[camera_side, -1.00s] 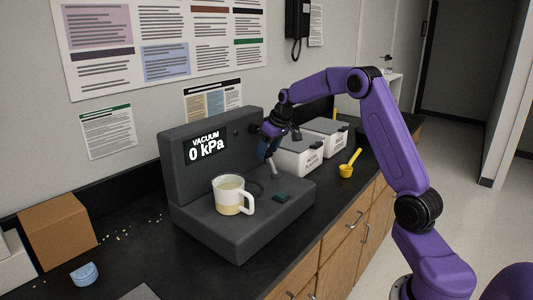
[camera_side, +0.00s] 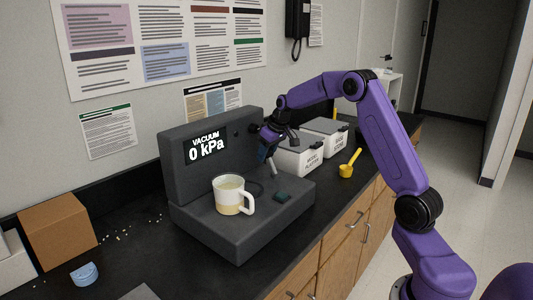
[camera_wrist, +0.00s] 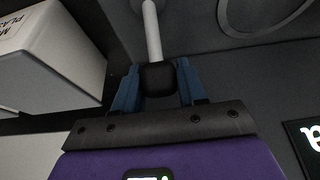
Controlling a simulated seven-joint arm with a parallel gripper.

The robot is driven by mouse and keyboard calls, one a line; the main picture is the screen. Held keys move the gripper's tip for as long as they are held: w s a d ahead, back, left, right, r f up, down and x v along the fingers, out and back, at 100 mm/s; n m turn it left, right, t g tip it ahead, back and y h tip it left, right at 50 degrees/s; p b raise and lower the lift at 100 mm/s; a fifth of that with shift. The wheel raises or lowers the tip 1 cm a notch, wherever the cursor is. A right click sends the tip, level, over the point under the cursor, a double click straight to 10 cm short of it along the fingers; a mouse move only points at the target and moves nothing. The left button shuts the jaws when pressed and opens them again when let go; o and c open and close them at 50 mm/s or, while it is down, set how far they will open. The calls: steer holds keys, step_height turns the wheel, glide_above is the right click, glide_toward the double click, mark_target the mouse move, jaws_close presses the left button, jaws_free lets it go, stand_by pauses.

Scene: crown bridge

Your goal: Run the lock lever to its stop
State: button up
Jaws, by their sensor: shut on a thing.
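The lock lever is a pale metal rod (camera_wrist: 152,32) with a black knob (camera_wrist: 158,78) at its end, seen in the wrist view. In the side view the rod (camera_side: 273,169) stands tilted on the base of the dark grey vacuum unit (camera_side: 212,226). My gripper (camera_wrist: 157,84) has its blue fingers on either side of the knob and is shut on it. In the side view my gripper (camera_side: 265,151) is at the lever's upper end and hides the knob. The unit's display (camera_side: 206,149) reads "VACUUM 0 kPa".
A white and tan mug (camera_side: 228,196) stands on the unit's base, left of the lever.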

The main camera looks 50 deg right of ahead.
steer(key=shift+s+r, duration=0.15)
steer(key=shift+s, duration=0.1)
steer(key=shift+s+r, duration=0.35)
steer(key=shift+s, duration=0.45)
steer(key=shift+s+r+t, duration=0.15)
steer(key=shift+s+t, duration=0.65)
steer(key=shift+s, duration=1.45)
steer(key=shift+s+f, duration=0.45)
steer(key=shift+s, duration=0.3)
steer(key=o, duration=1)
steer(key=shift+c, duration=0.2)
